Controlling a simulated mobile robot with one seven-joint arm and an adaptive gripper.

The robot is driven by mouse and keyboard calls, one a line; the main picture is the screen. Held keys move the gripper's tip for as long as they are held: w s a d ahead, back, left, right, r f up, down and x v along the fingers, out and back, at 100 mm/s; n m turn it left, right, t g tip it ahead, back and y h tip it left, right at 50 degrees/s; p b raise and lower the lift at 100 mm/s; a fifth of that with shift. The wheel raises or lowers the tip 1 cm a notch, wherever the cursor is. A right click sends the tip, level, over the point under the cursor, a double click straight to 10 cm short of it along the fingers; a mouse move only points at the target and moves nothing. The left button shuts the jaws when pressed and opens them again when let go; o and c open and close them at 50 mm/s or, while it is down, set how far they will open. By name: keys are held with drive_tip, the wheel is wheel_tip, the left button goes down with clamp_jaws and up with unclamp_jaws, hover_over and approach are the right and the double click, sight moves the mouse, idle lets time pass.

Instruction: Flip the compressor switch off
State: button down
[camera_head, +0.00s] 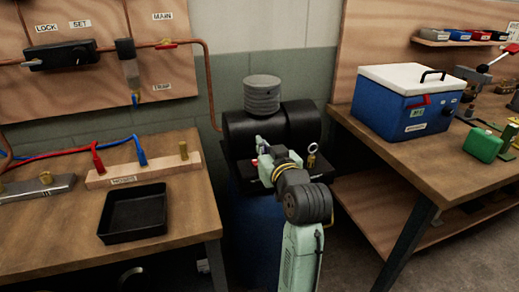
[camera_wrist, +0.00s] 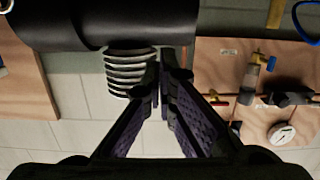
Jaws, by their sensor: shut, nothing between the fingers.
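The compressor has a black motor body (camera_head: 302,120), a grey ribbed cylinder head (camera_head: 262,95) and a blue tank (camera_head: 250,225). A black box on its front bears a small red part (camera_head: 254,162) that may be the switch; its position is too small to read. My gripper (camera_head: 263,146) is in front of this box, covering much of it. In the wrist view, my gripper (camera_wrist: 162,72) is shut and empty, its tips beside the ribbed head (camera_wrist: 130,72) and below the black body (camera_wrist: 110,22). The switch is not seen there.
A brass-ringed gauge (camera_head: 311,155) stands right of my wrist. A left bench (camera_head: 185,212) holds a black tray (camera_head: 135,213). A right bench (camera_head: 365,135) carries a blue cooler box (camera_head: 390,112). A copper pipe (camera_head: 210,85) runs down behind the compressor.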

drive_tip(key=v, duration=0.2)
drive_tip(key=r+v, duration=0.1)
drive_tip(key=v, duration=0.1)
drive_tip(key=shift+s+d+r+b, duration=0.1)
drive_tip(key=shift+s+b, duration=0.15)
drive_tip(key=shift+b, duration=0.05)
